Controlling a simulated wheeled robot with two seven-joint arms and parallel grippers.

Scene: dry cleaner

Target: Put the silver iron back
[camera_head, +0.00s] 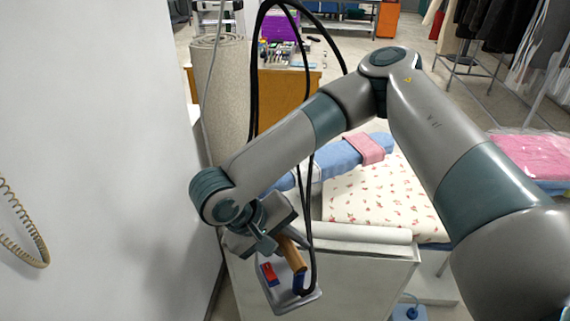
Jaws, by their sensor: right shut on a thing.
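My right gripper (277,240) is shut on the silver iron's brown handle (291,253). The silver iron (280,299) hangs below the gripper, with a red part and a blue part on its top. It shows in front of a pale cabinet (370,275); I cannot tell whether it touches anything. Black cables run up from the iron past my arm. My left gripper is out of view.
Behind my arm is an ironing surface with a flowered cloth (375,195) and a blue padded board (340,158). A white wall (100,130) with a coiled cord (38,245) is at left. A rolled carpet (221,95) stands behind.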

